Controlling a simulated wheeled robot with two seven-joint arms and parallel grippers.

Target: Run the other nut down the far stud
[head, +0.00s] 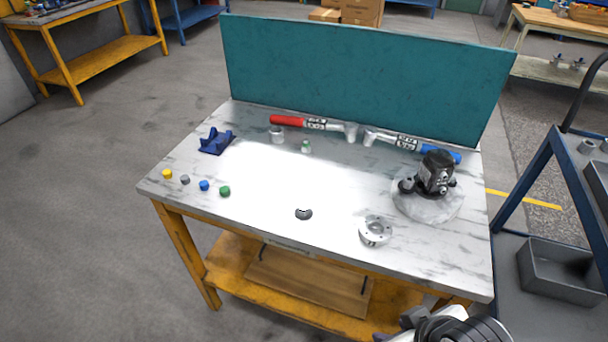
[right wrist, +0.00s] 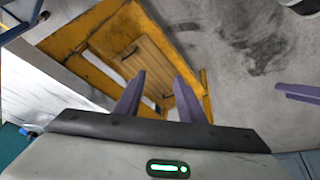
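The black motor (head: 437,172) stands upright on a round pale plate (head: 428,206) at the right of the table. Dark nut-like parts sit low on its left side (head: 407,185) and right side (head: 452,181). At this size I cannot tell how the studs are threaded or how far down a nut sits. My right gripper (head: 440,325) is at the bottom edge of the head view, in front of the table and away from the motor. In the right wrist view its two purple fingers (right wrist: 160,97) stand apart with nothing between them. Purple bars (right wrist: 298,92) at the right edge resemble my other gripper's fingers.
A flanged ring (head: 376,231) and a small dark part (head: 304,213) lie at the table's front. Red-handled (head: 289,120) and blue-handled (head: 440,153) tools lie before the teal panel (head: 360,75). A blue holder (head: 215,142) and several coloured caps are at left. A cart (head: 560,270) stands at right.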

